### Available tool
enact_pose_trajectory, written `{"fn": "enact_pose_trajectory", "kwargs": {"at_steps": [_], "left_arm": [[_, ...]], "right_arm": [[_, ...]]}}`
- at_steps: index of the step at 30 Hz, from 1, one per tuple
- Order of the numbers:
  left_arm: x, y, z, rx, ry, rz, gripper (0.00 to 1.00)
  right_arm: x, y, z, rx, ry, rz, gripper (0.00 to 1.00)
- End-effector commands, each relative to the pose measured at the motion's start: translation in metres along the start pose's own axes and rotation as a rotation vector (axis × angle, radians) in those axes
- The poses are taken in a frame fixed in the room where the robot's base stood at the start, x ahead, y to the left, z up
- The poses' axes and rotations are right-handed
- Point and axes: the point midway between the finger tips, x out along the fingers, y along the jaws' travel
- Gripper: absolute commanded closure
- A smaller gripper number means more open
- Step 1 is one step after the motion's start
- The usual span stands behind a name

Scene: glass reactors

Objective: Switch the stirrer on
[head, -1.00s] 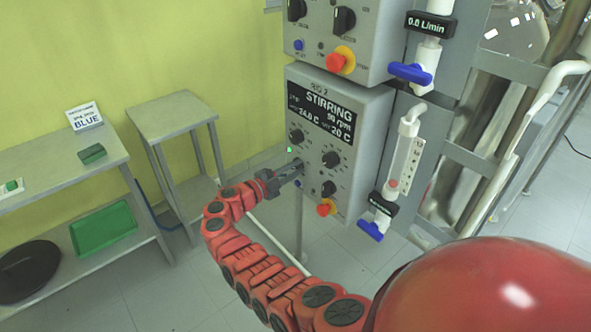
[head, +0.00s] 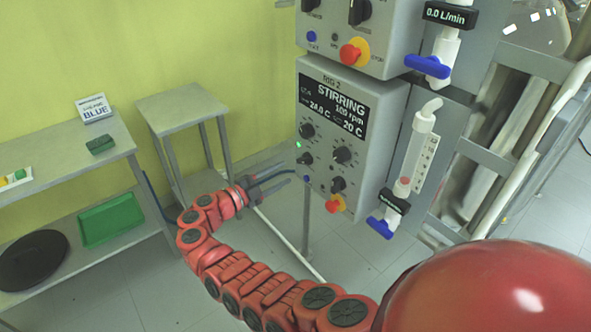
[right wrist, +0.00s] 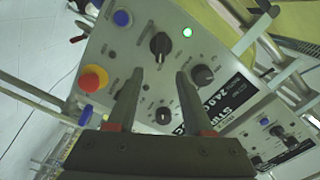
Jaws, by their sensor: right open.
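The grey stirrer control box (head: 318,95), marked RIG 2, hangs below another box. Its display (head: 335,104) reads STIRRING, about 169 rpm, 24.0 C and 20 C. A green light (head: 298,145) glows at its left edge. The lower left black knob (head: 305,158) shows in the right wrist view (right wrist: 160,46), beyond my fingertips. My right gripper (head: 286,172) is open and empty, left of the panel and apart from it; its two fingers (right wrist: 160,74) show spread in the right wrist view. My left gripper is not in view.
A red stop button (head: 336,204) and a blue button (head: 306,179) sit low on the panel. A flowmeter (head: 416,158) with a blue valve stands at right. Steel tables (head: 180,110) stand at left. Floor is free below my right arm.

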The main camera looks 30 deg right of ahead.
Motion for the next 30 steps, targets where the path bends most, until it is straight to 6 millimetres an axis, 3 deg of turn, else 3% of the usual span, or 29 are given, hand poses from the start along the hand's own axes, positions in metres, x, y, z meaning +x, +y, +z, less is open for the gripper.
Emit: {"fn": "enact_pose_trajectory", "kwargs": {"at_steps": [6, 12, 30], "left_arm": [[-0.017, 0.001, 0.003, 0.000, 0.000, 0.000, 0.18], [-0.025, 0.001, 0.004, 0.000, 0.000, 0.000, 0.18], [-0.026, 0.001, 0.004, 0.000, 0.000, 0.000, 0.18]], "right_arm": [[-0.056, 0.001, 0.004, 0.001, -0.005, -0.002, 0.49], [-0.086, 0.001, 0.005, -0.002, -0.005, -0.003, 0.49], [-0.094, 0.000, 0.003, -0.001, -0.003, 0.000, 0.49]]}}
